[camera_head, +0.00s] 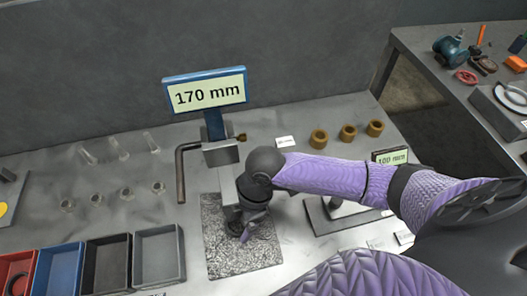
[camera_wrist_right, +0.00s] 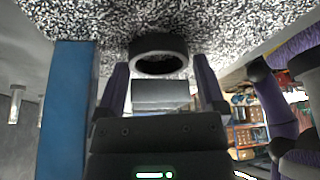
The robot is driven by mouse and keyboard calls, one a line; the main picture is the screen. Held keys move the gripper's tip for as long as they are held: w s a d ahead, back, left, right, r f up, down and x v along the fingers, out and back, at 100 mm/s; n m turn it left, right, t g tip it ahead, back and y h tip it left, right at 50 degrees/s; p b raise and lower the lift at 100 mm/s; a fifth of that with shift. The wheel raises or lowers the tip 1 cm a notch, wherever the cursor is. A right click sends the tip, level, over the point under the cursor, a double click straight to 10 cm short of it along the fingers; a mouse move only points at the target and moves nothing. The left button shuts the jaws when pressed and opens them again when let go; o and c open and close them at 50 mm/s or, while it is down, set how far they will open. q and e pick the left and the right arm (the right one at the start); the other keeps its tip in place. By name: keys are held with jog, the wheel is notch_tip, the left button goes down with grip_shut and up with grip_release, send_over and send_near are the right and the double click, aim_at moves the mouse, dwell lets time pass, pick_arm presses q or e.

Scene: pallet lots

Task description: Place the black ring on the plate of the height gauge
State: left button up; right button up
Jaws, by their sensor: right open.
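The height gauge has a blue-framed display reading 170 mm (camera_head: 206,92) and a speckled plate (camera_head: 262,262) at its foot. The black ring (camera_wrist_right: 158,54) shows in the right wrist view against the speckled plate (camera_wrist_right: 225,28), just beyond my right fingertips. It looks to rest on the plate, though I cannot see a clear contact. My right gripper (camera_head: 243,232) is low over the plate in the head view. Its fingers (camera_wrist_right: 160,75) stand apart on either side of a grey block, with the ring ahead of them. In the head view my gripper hides the ring. My left gripper is not in view.
Red, blue, black and grey bins (camera_head: 158,256) stand at the front left; the red one holds a dark ring. Brass-coloured rings (camera_head: 348,133) sit at the back right, near a second gauge reading 100 mm (camera_head: 391,158).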

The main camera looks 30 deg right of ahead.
jog(key=p+v, duration=0.1)
jog(key=v, duration=0.2)
jog(key=p+v, duration=0.1)
jog(key=v, duration=0.1)
jog(key=shift+d+r, duration=0.2)
jog(key=shift+d, duration=0.35)
jog(key=d, duration=1.1)
jog(key=shift+w+f, duration=0.15)
jog(key=shift+w, duration=0.05)
